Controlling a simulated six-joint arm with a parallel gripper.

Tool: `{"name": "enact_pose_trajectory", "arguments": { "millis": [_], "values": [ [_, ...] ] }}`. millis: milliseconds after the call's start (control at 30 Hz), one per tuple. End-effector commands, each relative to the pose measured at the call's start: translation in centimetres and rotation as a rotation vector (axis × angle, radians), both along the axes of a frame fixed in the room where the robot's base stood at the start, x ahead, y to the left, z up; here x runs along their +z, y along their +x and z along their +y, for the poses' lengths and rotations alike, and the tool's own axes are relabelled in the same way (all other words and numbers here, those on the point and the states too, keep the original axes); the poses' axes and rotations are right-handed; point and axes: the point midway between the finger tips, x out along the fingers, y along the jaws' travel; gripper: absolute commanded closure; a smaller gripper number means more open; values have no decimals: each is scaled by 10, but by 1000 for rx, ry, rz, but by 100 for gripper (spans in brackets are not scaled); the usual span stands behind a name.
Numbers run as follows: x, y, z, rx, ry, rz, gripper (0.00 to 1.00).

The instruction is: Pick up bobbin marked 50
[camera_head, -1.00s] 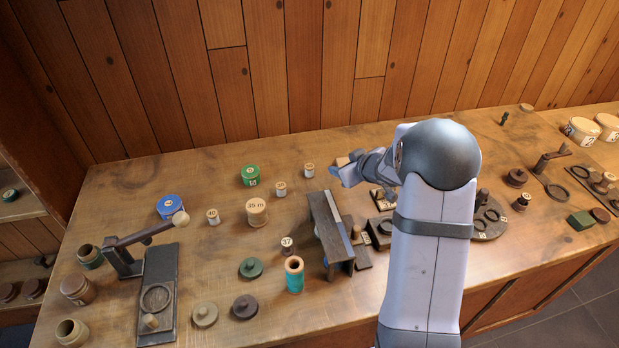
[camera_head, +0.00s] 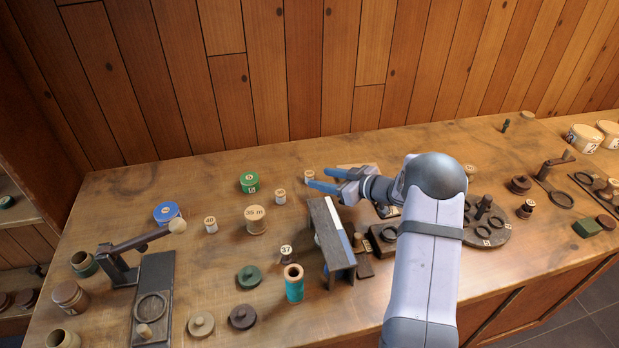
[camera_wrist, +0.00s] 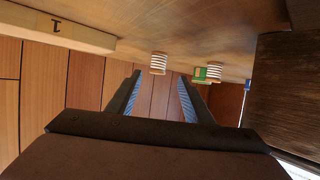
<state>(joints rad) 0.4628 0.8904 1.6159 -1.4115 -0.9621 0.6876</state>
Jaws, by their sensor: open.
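Small pale bobbins stand upright on the bench. One stands by my fingertips (camera_head: 309,177), one further left (camera_head: 280,197), and one at the left (camera_head: 211,225) reads 40. The labels on the first two are too small to read surely, so I cannot tell which is 50. My gripper (camera_head: 317,179) is open and empty, fingers pointing left, close to the first bobbin. In the wrist view the picture is upside down; a banded bobbin (camera_wrist: 158,63) lies ahead, in line with the gap between my fingers (camera_wrist: 156,88). Another bobbin (camera_wrist: 214,70) is beyond.
A dark wooden stand (camera_head: 333,240) rises just in front of my gripper. A green tin (camera_head: 249,182), a larger 35 m spool (camera_head: 255,220) and a blue tin (camera_head: 167,213) stand to the left. A block marked 1 (camera_wrist: 58,27) shows in the wrist view. Bench between bobbins is clear.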

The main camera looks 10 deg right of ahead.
Motion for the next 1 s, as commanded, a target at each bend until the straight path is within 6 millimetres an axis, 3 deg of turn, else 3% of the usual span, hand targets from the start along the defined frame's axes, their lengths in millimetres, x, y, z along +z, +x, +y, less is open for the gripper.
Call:
{"name": "enact_pose_trajectory", "arguments": {
  "millis": [167,600,900,1000],
  "values": [
    [-2,4,2,0,0,0,54],
    [-23,38,21,0,1,-1,54],
    [-25,40,22,-1,0,0,54],
    [-25,40,22,-1,0,0,75]
  ]
}}
